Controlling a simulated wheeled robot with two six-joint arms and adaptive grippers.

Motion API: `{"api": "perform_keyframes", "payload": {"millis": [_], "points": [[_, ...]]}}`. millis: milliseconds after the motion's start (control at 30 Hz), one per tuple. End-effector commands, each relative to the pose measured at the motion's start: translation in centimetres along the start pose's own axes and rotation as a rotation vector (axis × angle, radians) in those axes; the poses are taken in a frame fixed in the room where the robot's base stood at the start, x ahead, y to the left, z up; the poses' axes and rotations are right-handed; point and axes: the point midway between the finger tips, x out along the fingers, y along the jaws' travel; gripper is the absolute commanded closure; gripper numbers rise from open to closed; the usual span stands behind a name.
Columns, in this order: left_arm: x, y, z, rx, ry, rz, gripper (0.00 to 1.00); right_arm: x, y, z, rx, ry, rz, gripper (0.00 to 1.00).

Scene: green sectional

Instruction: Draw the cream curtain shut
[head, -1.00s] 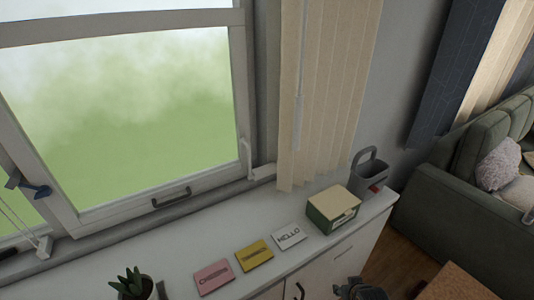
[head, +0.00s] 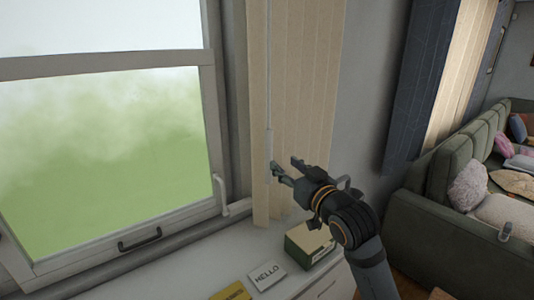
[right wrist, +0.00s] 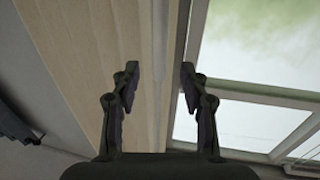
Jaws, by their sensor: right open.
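The cream curtain (head: 310,90) hangs in vertical folds, bunched at the right side of the window, and the glass (head: 110,150) is uncovered. A thin pale rod (head: 268,90) hangs down the curtain's left part. My right gripper (head: 284,167) is open in front of the curtain's lower part, close to the rod's lower end. In the right wrist view the open fingers (right wrist: 159,78) point at the curtain's edge (right wrist: 140,40), with a pale vertical strip between them. I cannot tell whether they touch anything. My left gripper is not in view.
A white cabinet top (head: 200,270) runs below the window, with a green box (head: 308,245), a HELLO card (head: 267,275) and a yellow card (head: 232,291). A window handle (head: 220,193) stands left of the curtain. A dark curtain (head: 425,80) and green sofa (head: 440,225) are at right.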

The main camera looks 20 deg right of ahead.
Motion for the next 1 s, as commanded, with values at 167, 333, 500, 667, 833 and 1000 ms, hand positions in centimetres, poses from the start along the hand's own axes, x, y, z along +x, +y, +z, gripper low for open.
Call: {"api": "perform_keyframes", "payload": {"millis": [167, 333, 500, 667, 833, 1000], "points": [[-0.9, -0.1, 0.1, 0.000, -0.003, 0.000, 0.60, 2.1, 0.0, -0.2, 0.008, -0.003, 0.001, 0.55], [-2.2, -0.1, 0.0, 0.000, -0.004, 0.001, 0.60, 5.8, 0.0, -0.2, 0.006, -0.005, 0.000, 0.55], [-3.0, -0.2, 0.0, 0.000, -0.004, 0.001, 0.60, 8.8, 0.0, -0.1, 0.003, -0.004, 0.001, 0.55], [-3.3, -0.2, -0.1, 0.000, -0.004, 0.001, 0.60, 10.2, 0.0, 0.1, 0.000, -0.004, 0.001, 0.55], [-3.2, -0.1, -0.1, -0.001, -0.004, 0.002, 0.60, 10.4, 0.0, 0.2, 0.000, -0.004, 0.001, 0.55], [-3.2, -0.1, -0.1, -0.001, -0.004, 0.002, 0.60, 10.4, 0.0, 0.2, 0.000, -0.004, 0.001, 0.64]]}}
